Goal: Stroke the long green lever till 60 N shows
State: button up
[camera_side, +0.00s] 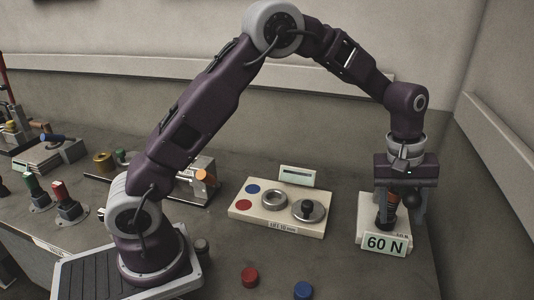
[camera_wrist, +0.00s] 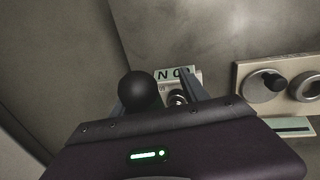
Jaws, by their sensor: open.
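A plate reading 60 N (camera_side: 386,244) stands on the front of a white fixture (camera_side: 372,208) at the right; the plate shows upside down and partly hidden in the wrist view (camera_wrist: 174,73). My gripper (camera_side: 398,219) is open, pointing down over this fixture, its fingers either side of a dark and orange upright part (camera_side: 387,212). I cannot tell whether they touch it. A black ball (camera_wrist: 138,88) is close to the fingers; what it belongs to is hidden. I make out no long green lever there. A short green-handled piece (camera_side: 33,186) stands at the far left.
A white board (camera_side: 240,212) with coloured discs, a ring and a knobbed disc lies left of the fixture. A red cap (camera_side: 250,277) and a blue cap (camera_side: 303,290) lie in front. A red-handled piece (camera_side: 66,197) and other fixtures crowd the left. Walls stand behind and right.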

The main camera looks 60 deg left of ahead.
aim_at(403, 191)
jog(key=r, duration=0.4)
jog(key=s+r, duration=0.1)
jog(key=r, duration=0.1)
jog(key=shift+a+r, duration=0.2)
jog(key=shift+a, duration=0.2)
jog(key=o, duration=0.4)
jog(key=s+a+r+m, duration=0.1)
jog(key=s+a+r, duration=0.1)
jog(key=s+r, duration=0.2)
jog(key=shift+r+t, duration=0.25)
jog(key=shift+t, duration=0.15)
jog(key=shift+m+t, duration=0.3)
jog(key=shift+m, duration=0.3)
jog(key=s+a+r, duration=0.2)
jog(key=s, duration=0.1)
jog(key=shift+s+r, duration=0.2)
jog(key=shift+r, duration=0.05)
jog(key=c, duration=0.4)
jog(key=s+a+r+m+t, duration=0.1)
jog(key=s+a+m, duration=0.1)
jog(key=s, duration=0.7)
jog(key=s+a+r+m+t+y, duration=0.1)
jog(key=s+a+m, duration=0.1)
jog(key=s, duration=0.7)
jog(key=shift+a+r+m, duration=0.25)
jog(key=shift+a+m, duration=0.15)
jog(key=shift+m, duration=0.1)
